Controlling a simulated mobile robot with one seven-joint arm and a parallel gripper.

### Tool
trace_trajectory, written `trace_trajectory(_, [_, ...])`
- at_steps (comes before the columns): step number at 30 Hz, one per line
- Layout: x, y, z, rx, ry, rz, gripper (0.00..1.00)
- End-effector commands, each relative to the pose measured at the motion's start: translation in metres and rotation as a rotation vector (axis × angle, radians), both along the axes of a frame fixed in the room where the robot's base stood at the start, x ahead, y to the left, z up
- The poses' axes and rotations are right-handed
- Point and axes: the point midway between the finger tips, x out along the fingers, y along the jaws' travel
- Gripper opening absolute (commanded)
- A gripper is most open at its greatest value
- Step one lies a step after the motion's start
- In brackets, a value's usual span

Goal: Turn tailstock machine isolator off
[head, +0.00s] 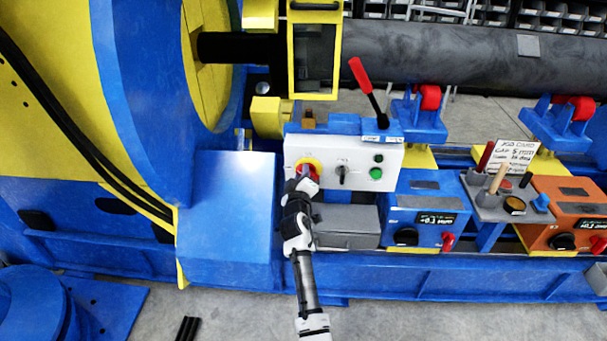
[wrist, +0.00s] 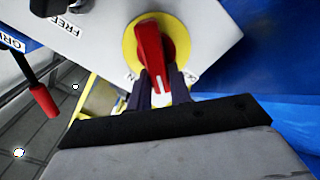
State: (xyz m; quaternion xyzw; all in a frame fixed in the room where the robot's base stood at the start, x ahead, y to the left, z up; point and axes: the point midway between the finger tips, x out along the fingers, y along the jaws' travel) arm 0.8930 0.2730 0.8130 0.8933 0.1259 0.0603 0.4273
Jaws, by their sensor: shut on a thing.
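The isolator is a red rotary handle (wrist: 149,42) on a round yellow plate (wrist: 173,33), set in the light grey control panel (head: 350,153). In the head view the isolator (head: 312,164) is at the panel's left end, partly covered by my gripper (head: 303,179). In the wrist view my gripper (wrist: 160,83) has its dark fingers shut on the near end of the red handle, one finger on each side. The handle runs roughly along the line of the fingers. The lettering beside the plate is mostly hidden.
A black rotary switch (head: 342,172) and a green button (head: 376,173) share the panel. A red-gripped lever (head: 361,75) rises behind it. A grey box (head: 347,227) sits below the panel, right of my arm. Blue (head: 419,205) and orange (head: 567,212) units stand farther right.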

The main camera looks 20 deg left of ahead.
Motion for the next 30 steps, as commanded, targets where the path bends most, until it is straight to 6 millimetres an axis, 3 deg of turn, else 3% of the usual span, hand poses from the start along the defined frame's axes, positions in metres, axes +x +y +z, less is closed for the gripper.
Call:
trace_trajectory(15, [-0.001,0.004,-0.009,-0.445,-0.125,0.0,0.0])
trace_trajectory(30, [-0.001,0.004,-0.013,-0.653,-0.187,0.001,0.0])
